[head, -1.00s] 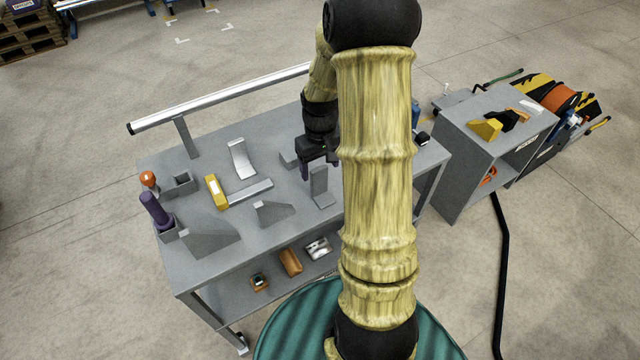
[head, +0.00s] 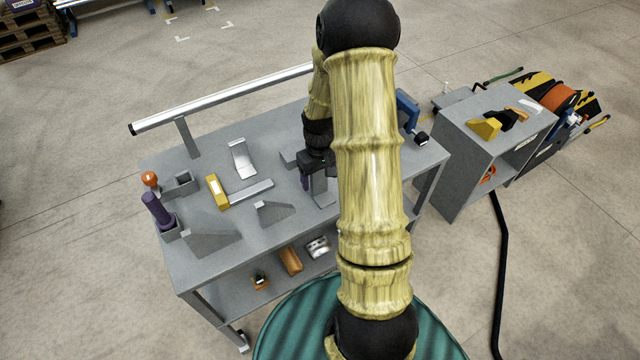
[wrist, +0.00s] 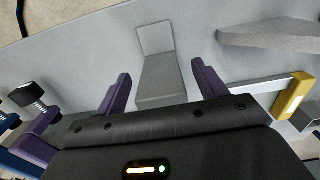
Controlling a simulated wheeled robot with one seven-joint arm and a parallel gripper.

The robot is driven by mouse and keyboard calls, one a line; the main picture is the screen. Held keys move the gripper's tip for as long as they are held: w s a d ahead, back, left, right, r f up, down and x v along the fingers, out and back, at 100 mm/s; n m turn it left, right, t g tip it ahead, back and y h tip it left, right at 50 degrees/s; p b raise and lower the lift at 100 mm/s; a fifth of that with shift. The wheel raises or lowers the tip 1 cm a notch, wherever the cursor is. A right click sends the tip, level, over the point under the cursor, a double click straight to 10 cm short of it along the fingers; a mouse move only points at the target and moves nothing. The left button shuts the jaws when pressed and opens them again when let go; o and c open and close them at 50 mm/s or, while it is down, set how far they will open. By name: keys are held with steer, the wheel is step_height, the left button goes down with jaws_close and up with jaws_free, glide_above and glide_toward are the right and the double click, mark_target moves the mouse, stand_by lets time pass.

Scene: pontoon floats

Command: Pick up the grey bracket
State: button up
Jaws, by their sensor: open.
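A grey L-shaped bracket (head: 322,194) stands on the grey cart top, partly hidden by my arm and gripper in the head view. In the wrist view, the bracket (wrist: 160,78) lies between my two purple fingers, with a paler flat part at its far end. My gripper (wrist: 160,70) is open, with a gap visible between the bracket and each finger. In the head view my gripper (head: 318,182) is over the bracket, close to the cart top. Whether the fingers reach down beside the bracket is hard to tell.
A yellow-handled square (head: 217,192) and a grey gusset (head: 272,211) lie left of the bracket. A shiny bent plate (head: 242,158) lies farther back. A blue clamp (head: 407,108) is at the right. A silver rail (head: 220,98) runs along the back edge.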

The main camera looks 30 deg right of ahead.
steer(key=c, duration=1.3)
steer(key=shift+r, duration=0.1)
step_height(320, 180, up, 10)
steer(key=shift+f+b, duration=0.1)
steer(key=shift+b, duration=0.45)
steer(key=shift+w, duration=0.1)
